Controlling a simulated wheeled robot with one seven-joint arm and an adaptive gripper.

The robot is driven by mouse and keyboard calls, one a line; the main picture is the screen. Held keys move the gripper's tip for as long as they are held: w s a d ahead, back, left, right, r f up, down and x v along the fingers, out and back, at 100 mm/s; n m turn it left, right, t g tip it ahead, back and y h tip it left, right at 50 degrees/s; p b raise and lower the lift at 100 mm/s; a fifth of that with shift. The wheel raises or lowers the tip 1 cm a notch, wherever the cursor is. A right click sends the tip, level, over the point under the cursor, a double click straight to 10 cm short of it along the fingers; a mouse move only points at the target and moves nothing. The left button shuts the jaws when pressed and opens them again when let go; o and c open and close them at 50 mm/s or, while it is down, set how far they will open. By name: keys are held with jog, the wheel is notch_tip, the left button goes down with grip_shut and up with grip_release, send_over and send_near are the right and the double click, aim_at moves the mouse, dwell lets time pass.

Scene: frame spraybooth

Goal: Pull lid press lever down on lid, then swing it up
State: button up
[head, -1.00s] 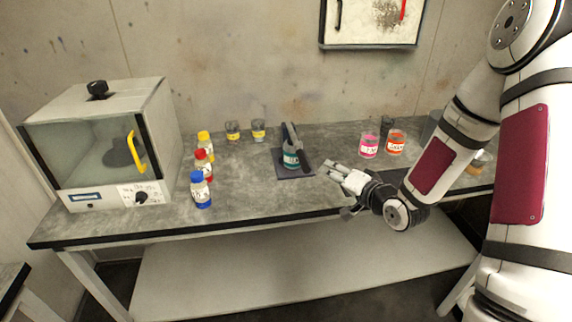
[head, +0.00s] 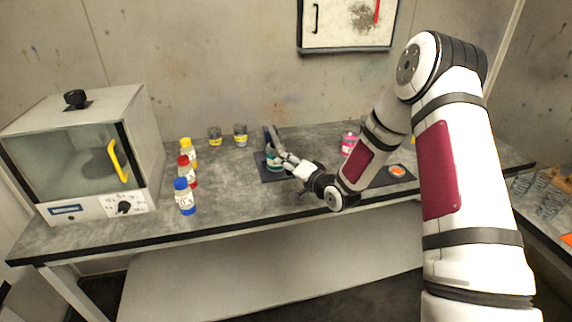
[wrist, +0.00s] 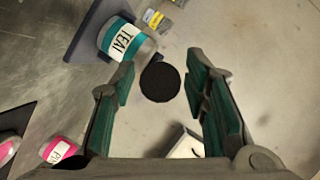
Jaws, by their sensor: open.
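The lid press stands on the bench, with a dark base (head: 268,176) and a dark upright part (head: 272,136). A teal-labelled jar (head: 273,157) stands in it; the jar also shows at upper left in the wrist view (wrist: 126,42). My gripper (head: 284,159) is at the right side of the press, and its tips overlap the jar in the head view. In the wrist view the fingers (wrist: 161,92) are open, with a round black end (wrist: 160,82) showing between them. It looks like the lever's knob; I cannot tell whether the fingers touch it. The lid is hard to make out.
A pink jar (head: 349,144) and an orange jar (head: 397,171) stand right of the press. Two yellow-labelled jars (head: 240,134) stand behind left. Several capped bottles (head: 185,197) and a white oven (head: 88,158) are farther left. The bench between bottles and press is clear.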

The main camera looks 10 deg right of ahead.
jog(key=shift+x, duration=0.85)
jog(key=shift+c, duration=0.2)
grip_shut()
jog(key=shift+r, duration=0.15)
jog(key=shift+w+r+g+p, duration=0.15)
jog(key=shift+r+g+p, duration=0.5)
jog(key=shift+r, duration=1.05)
